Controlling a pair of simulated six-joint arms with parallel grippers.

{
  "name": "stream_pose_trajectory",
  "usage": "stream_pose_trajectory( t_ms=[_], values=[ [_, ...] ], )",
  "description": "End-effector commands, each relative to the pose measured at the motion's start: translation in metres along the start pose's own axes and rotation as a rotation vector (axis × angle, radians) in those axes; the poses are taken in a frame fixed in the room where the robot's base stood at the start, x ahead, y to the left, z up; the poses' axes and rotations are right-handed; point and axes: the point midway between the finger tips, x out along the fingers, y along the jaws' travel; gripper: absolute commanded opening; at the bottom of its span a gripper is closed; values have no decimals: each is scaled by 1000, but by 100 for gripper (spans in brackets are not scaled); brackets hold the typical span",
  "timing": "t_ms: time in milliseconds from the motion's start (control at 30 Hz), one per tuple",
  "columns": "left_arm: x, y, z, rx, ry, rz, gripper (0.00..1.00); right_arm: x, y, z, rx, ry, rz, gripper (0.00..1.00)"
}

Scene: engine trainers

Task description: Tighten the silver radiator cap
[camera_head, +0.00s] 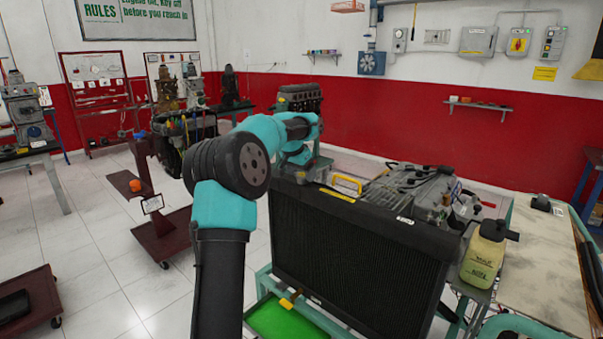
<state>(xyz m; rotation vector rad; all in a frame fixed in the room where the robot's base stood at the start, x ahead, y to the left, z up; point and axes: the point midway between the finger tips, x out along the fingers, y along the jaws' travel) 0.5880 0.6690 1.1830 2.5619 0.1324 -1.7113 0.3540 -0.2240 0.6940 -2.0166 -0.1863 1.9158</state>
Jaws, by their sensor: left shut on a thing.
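The black radiator (355,245) stands upright at the front of the engine trainer. My left arm reaches in from the bottom and bends over to the radiator's top left end. My left gripper (303,172) points down there and is shut on what appears to be the silver radiator cap. The cap itself is hidden by the gripper and wrist, so its seating cannot be seen. My right gripper is out of view.
A yellowish fluid bottle (483,254) stands at the right, beside a worn tabletop (548,270). A green tray (275,320) lies below the radiator.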

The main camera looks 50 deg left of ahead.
Motion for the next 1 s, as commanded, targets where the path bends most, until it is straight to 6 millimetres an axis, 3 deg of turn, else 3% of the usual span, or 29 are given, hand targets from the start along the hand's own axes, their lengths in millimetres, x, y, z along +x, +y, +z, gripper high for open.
stream_pose_trajectory(
  t_ms=[400,433,633,1000],
  values=[
    [-1,0,0,10,2,2,53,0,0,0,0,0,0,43],
    [-1,0,0,10,2,2,78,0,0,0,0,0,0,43],
    [0,0,0,9,1,2,98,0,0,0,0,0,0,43],
    [-4,0,0,8,1,2,100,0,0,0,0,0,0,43]
  ],
)
